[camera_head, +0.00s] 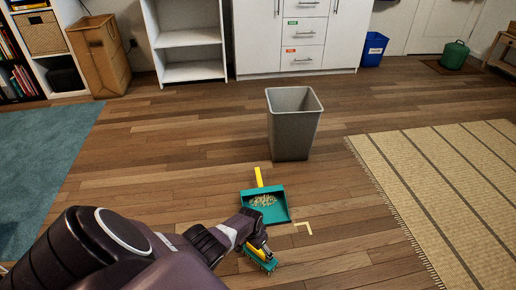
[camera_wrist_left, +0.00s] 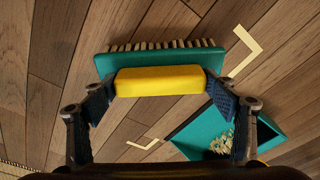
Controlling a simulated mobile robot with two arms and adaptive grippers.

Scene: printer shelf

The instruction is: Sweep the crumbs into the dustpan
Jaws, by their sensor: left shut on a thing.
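My left gripper (camera_head: 257,247) is shut on a brush with a yellow grip (camera_wrist_left: 160,80) and a teal bristle block (camera_wrist_left: 118,64). In the head view the brush's teal part (camera_head: 262,264) is low over the wooden floor, in front of the dustpan; whether the bristles touch the floor I cannot tell. The teal dustpan (camera_head: 280,213) lies on the floor, its yellow handle (camera_head: 258,177) pointing away from me. A heap of pale crumbs (camera_head: 263,200) lies inside the dustpan. The dustpan (camera_wrist_left: 196,133) and crumbs partly show in the left wrist view. My right gripper is out of view.
A grey bin (camera_head: 292,125) stands behind the dustpan. A striped beige rug (camera_head: 455,180) lies to the right and a blue rug (camera_head: 45,160) to the left. A pale corner mark (camera_head: 305,226) is on the floor beside the dustpan. The floor around it is clear.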

